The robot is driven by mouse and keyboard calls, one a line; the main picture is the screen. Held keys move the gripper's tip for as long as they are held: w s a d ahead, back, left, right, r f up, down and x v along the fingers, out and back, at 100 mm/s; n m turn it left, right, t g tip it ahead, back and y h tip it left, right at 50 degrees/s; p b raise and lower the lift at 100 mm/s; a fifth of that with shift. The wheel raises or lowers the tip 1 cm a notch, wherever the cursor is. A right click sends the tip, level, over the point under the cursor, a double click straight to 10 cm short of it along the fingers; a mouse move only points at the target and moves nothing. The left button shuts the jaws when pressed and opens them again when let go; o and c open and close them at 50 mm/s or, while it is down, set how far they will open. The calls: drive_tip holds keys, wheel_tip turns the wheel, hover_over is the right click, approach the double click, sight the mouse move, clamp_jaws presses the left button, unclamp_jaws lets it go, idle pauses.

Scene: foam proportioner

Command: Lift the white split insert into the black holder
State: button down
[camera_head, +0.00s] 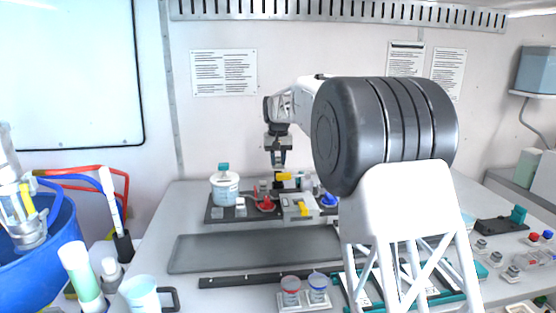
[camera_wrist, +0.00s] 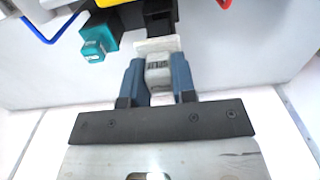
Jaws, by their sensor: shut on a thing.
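My gripper (camera_wrist: 158,78) has two blue fingers and is shut on the white split insert (camera_wrist: 158,70), a small pale block with dark marks on its face. The insert's wider pale end (camera_wrist: 158,45) sticks out past the fingertips. Just beyond it in the wrist view is a black part (camera_wrist: 160,22), which looks like the black holder; I cannot tell whether the two touch. In the head view my gripper (camera_head: 278,160) points down over the back of the bench, above the dark tray. The insert is too small to make out there.
Near the holder are a teal block (camera_wrist: 95,45) and yellow and red parts. The dark tray (camera_head: 222,218) carries a white tub (camera_head: 225,188), a red part (camera_head: 266,203) and a blue part (camera_head: 328,199). A bare grey mat (camera_head: 255,250) lies in front.

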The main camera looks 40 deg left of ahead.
drive_tip(key=shift+f, duration=0.15)
drive_tip(key=shift+f, duration=0.6)
drive_tip(key=shift+f, duration=0.15)
idle(0.4)
drive_tip(key=shift+f, duration=2.05)
drive_tip(key=shift+c, duration=2.3)
unclamp_jaws()
